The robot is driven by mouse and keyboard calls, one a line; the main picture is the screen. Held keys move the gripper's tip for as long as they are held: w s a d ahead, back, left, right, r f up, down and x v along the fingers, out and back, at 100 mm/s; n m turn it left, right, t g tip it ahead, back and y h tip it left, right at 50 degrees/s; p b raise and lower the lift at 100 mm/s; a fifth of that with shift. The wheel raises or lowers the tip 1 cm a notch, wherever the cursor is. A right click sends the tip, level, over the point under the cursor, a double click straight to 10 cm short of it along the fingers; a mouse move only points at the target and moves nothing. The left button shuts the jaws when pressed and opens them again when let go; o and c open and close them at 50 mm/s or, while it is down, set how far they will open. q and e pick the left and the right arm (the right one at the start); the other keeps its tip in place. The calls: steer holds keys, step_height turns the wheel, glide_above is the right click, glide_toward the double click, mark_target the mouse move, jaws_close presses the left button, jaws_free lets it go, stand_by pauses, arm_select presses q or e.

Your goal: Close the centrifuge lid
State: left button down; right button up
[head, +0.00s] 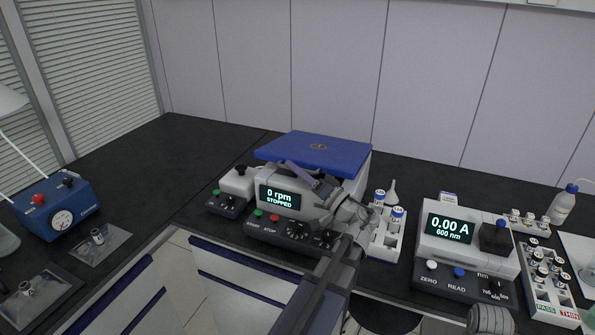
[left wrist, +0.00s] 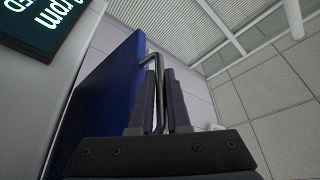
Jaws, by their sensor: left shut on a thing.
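The centrifuge (head: 259,218) stands mid-bench, its display reading 0 rpm, STOPPED. Its blue lid (head: 335,150) lies over the top, looking nearly level. Whether it is fully down I cannot tell. In the left wrist view the lid (left wrist: 110,90) is a dark blue slab with a thin bent metal handle (left wrist: 151,60) at its edge. My left gripper (head: 293,167) is at the lid's front edge, above the display. Its fingers (left wrist: 160,85) are shut on the handle in the left wrist view. The gripper and wrist hide part of the centrifuge's front.
A small white-topped device (head: 238,181) stands close left of the centrifuge. A white tube rack (head: 385,235) is close on the right, then a photometer (head: 465,243) and a vial rack (head: 545,285). A blue gauge box (head: 58,210) is far left. The bench behind left is clear.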

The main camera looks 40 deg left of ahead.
arm_select(q)
steer(key=shift+n, duration=0.6)
steer(key=f+b, duration=0.2)
steer(key=f, duration=0.1)
steer(key=f+b, duration=0.1)
steer(key=shift+s+d+f+b, duration=0.1)
steer(key=shift+s+f+b, duration=0.2)
steer(key=shift+f, duration=0.05)
step_height(320, 180, down, 2)
steer(key=shift+s+f+b, duration=0.1)
steer(key=shift+b, duration=0.95)
arm_select(e)
step_height(320, 180, down, 8)
steer(key=shift+r, duration=0.25)
arm_select(q)
steer(key=shift+s+d+f, duration=0.1)
steer(key=shift+f, duration=0.05)
steer(key=c, duration=1.2)
jaws_free()
steer(key=shift+o, duration=0.2)
arm_select(e)
steer(key=shift+f, duration=0.1)
